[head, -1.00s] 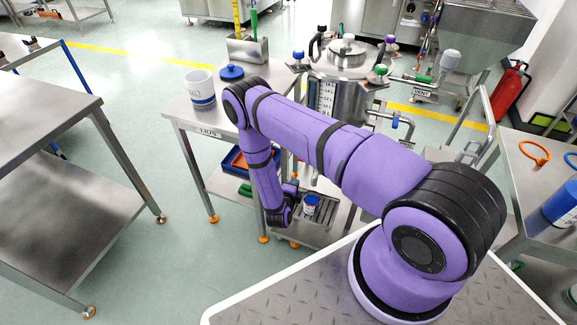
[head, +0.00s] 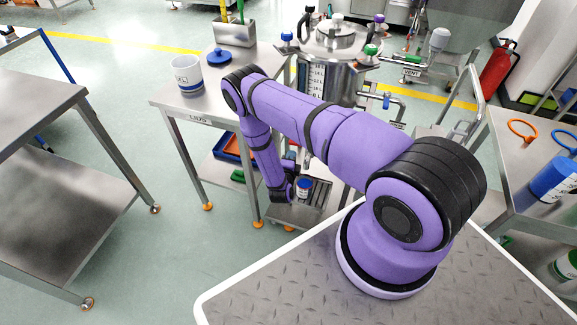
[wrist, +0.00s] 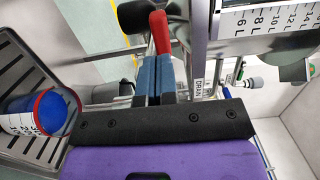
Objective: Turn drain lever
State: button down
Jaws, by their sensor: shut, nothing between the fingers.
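A red lever handle (wrist: 160,32) shows in the wrist view just beyond my fingertips; whether they touch it I cannot tell. My gripper (wrist: 153,60) is shut with its two blue-grey fingers together and nothing between them. A white tag reading DRAIN (wrist: 198,88) hangs to the right of the fingers. The steel vessel (head: 325,82) with a litre scale stands behind my arm in the head view; its scale also shows at the top right of the wrist view (wrist: 265,18). In the head view my fingers are hidden.
A steel table (head: 178,105) with a white container (head: 187,75) stands left of the vessel. Floor between the left tables is clear.

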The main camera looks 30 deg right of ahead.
jog(key=shift+x, duration=1.95)
